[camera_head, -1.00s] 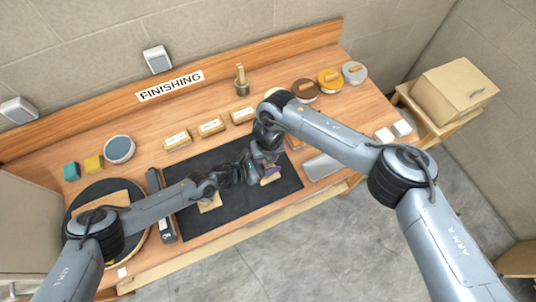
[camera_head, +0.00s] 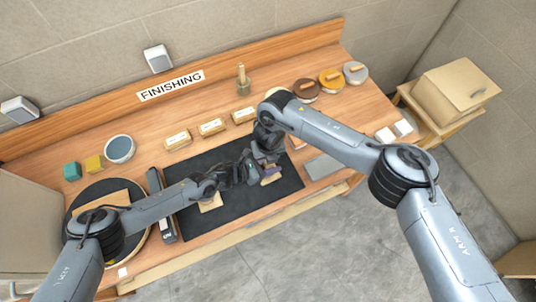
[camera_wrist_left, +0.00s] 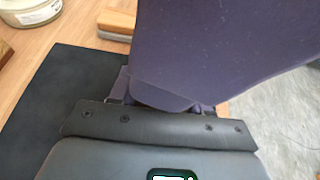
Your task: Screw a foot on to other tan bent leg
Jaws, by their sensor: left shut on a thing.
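A dark purple piece (camera_wrist_left: 225,45) fills much of the left wrist view, right in front of my left gripper. A tan piece (camera_head: 211,203) lies on the mat below the left wrist. I cannot make out a foot or its thread.
The black mat (camera_head: 190,167) lies on the wooden bench. Several labelled wooden blocks (camera_head: 212,127) stand behind it. Round tins (camera_head: 330,80) and a grey plate (camera_head: 323,166) are at right.

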